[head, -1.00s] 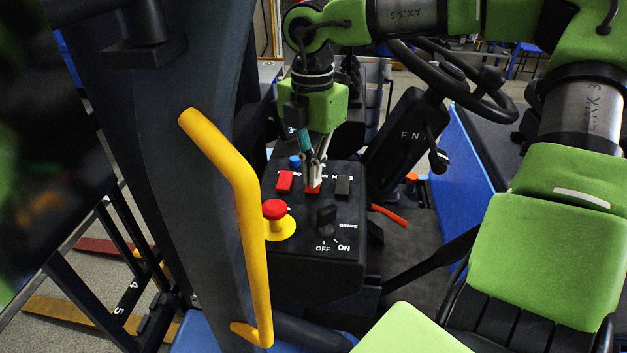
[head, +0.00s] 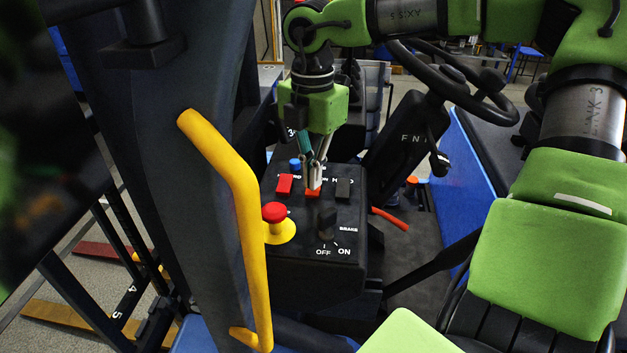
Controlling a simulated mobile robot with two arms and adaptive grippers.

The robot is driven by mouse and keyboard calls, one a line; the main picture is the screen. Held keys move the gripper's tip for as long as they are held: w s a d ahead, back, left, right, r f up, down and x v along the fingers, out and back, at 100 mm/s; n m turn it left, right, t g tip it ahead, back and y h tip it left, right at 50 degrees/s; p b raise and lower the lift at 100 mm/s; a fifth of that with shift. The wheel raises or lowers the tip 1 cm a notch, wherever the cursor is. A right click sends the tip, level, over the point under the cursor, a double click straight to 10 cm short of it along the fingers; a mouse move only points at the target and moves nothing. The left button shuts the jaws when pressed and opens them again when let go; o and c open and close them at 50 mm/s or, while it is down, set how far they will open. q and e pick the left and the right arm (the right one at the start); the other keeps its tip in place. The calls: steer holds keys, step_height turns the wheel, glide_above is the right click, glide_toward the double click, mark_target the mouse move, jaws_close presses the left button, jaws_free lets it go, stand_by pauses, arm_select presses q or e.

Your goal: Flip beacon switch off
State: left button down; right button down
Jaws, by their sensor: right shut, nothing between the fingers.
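A black control panel (head: 295,263) carries a row of three rocker switches: a red one (head: 285,184) at left, an orange-red one (head: 312,194) in the middle and a black one (head: 343,189) at right. The labels above them are partly hidden, so I cannot tell which is the beacon switch. My right gripper (head: 315,186) points down with its fingers shut and empty. Its tips are at the middle switch and cover part of it; I cannot tell if they touch. My left gripper is not in view.
A red mushroom button (head: 274,212) on a yellow base and a black rotary knob (head: 326,224) marked OFF and ON sit nearer on the panel. A yellow grab handle (head: 247,220) rises at left. A steering wheel (head: 455,80) stands behind right.

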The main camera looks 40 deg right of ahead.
steer(key=shift+r+p, duration=1.35)
steer(key=shift+r, duration=1.65)
steer(key=shift+s, duration=0.1)
steer(key=shift+f, duration=0.1)
